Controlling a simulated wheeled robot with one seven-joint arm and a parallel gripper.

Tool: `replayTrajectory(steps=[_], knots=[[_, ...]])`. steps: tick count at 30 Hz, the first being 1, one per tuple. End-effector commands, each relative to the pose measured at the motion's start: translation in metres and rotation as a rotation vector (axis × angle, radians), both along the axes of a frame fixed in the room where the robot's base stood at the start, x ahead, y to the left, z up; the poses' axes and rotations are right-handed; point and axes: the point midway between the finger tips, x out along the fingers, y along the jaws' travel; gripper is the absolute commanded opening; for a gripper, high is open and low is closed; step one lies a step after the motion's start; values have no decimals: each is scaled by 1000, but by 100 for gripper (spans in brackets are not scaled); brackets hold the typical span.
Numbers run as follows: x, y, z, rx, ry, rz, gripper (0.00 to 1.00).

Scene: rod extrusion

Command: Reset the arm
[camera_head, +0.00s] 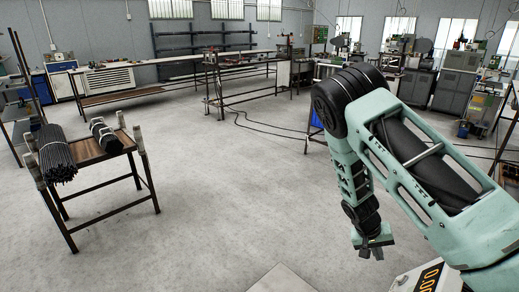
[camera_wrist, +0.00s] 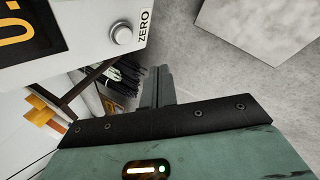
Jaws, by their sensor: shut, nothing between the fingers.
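My arm reaches in from the right side of the head view and bends down. My gripper (camera_head: 374,250) hangs at its lower end over the open grey floor, and its fingers are shut and empty. In the wrist view the gripper fingers (camera_wrist: 158,85) show as two dark grey bars close together beyond the black-edged wrist plate. Nothing is held between them.
A white machine with an orange display (camera_head: 428,280) stands at the lower right; its ZERO knob (camera_wrist: 121,35) shows in the wrist view. A table (camera_head: 93,150) bearing bundles of black rods (camera_head: 56,155) stands at the left. The middle floor is clear.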

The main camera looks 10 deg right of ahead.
Motion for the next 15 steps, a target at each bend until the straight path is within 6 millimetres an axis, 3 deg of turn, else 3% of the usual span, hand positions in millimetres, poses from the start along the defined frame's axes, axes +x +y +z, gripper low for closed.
replayTrajectory(steps=[2, 5, 11, 15], knots=[[1, 6, 2, 10, -2, 5, 0], [3, 32, 13, 62, -2, 31, 0], [-1, 127, 59, 241, 4, 159, 0], [-17, 192, 100, 358, 15, 294, 0]])
